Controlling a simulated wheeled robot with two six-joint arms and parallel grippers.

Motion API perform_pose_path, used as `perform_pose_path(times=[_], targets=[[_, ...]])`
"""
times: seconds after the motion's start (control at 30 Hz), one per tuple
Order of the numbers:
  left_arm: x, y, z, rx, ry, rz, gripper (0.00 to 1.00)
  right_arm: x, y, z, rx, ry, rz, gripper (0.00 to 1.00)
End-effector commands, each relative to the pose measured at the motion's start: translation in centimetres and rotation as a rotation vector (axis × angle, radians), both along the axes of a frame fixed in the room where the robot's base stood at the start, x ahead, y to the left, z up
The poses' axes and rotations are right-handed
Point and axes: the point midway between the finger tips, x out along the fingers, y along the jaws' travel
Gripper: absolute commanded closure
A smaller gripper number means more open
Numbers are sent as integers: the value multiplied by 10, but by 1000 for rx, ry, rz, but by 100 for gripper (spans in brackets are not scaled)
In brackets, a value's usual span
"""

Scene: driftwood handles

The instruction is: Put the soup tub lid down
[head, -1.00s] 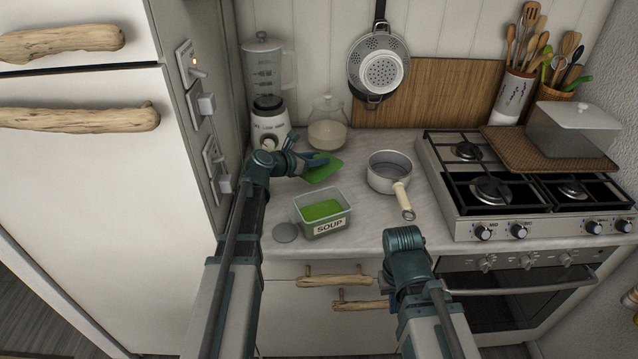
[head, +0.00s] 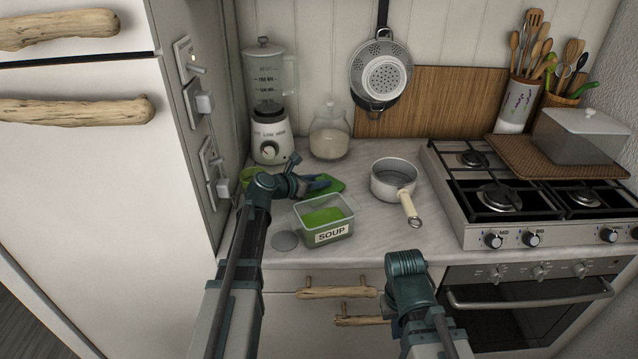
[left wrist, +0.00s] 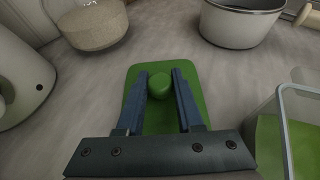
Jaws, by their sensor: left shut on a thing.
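The soup tub lid (head: 328,185) is a flat green rectangle with a round green knob, low over or on the counter behind the tub. My left gripper (head: 318,182) is shut on its knob. In the left wrist view, the two blue fingers (left wrist: 164,90) stand either side of the knob, with the lid (left wrist: 137,85) beneath them. I cannot tell whether the lid touches the counter. The soup tub (head: 325,218) is clear, labelled SOUP, open on top and holds green soup. My right arm shows at the lower middle, but its fingers do not show.
A saucepan (head: 393,180) stands right of the lid, its handle toward the front. A glass jar (head: 329,136) and a blender (head: 270,135) stand behind. A grey disc (head: 285,241) lies left of the tub. The stove (head: 510,205) is at right. Counter between tub and saucepan is clear.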

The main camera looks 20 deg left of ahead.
Motion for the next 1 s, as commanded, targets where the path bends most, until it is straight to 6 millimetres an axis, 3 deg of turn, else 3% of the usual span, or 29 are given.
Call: perform_pose_path(times=[0.1, 0.13, 0.3, 0.67, 1.0], targets=[[0, 0, -4, 0, 0, 0, 100, 0, 0, -4, 0, 0, 0, 100], [0, 0, -4, 0, 0, 0, 63, 0, 0, -4, 0, 0, 0, 100], [0, 0, -3, 0, 0, 0, 34, 0, 0, -3, 0, 0, 0, 100], [0, 0, 3, 0, 0, 0, 34, 0, 0, 3, 0, 0, 0, 100], [-55, 28, 29, -1, 1, 3, 34, 0, 0, 29, 0, 0, 0, 100]])
